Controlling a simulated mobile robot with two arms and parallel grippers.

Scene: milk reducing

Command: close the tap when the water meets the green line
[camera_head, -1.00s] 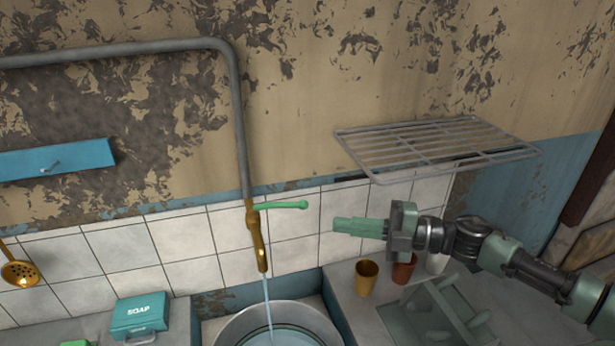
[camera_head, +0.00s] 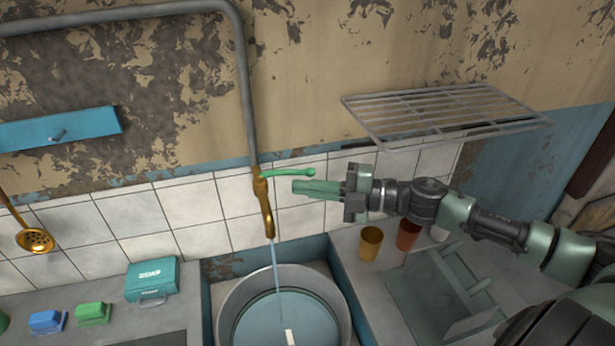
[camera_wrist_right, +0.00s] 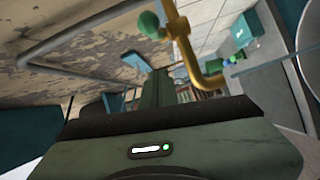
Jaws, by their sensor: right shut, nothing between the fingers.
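The brass tap (camera_head: 264,207) hangs from the wall pipe, and its green lever handle (camera_head: 290,173) sticks out to the right. Water (camera_head: 277,268) runs from the spout into a round metal pot (camera_head: 232,300) in the sink, where water stands (camera_head: 265,325). No green line can be made out in the pot. My right gripper (camera_head: 296,187) is shut and empty, pointing left, just below and right of the green handle. I cannot tell whether they touch. In the right wrist view the tap (camera_wrist_right: 184,45) and handle end (camera_wrist_right: 150,24) show beyond the fingers. My left gripper is not in view.
A wire rack (camera_head: 440,112) juts from the wall above my right arm. A yellow cup (camera_head: 370,244), a red-brown cup (camera_head: 408,236) and a green dish rack (camera_head: 440,290) stand right of the sink. A soap box (camera_head: 151,280) and sponges (camera_head: 93,313) lie left.

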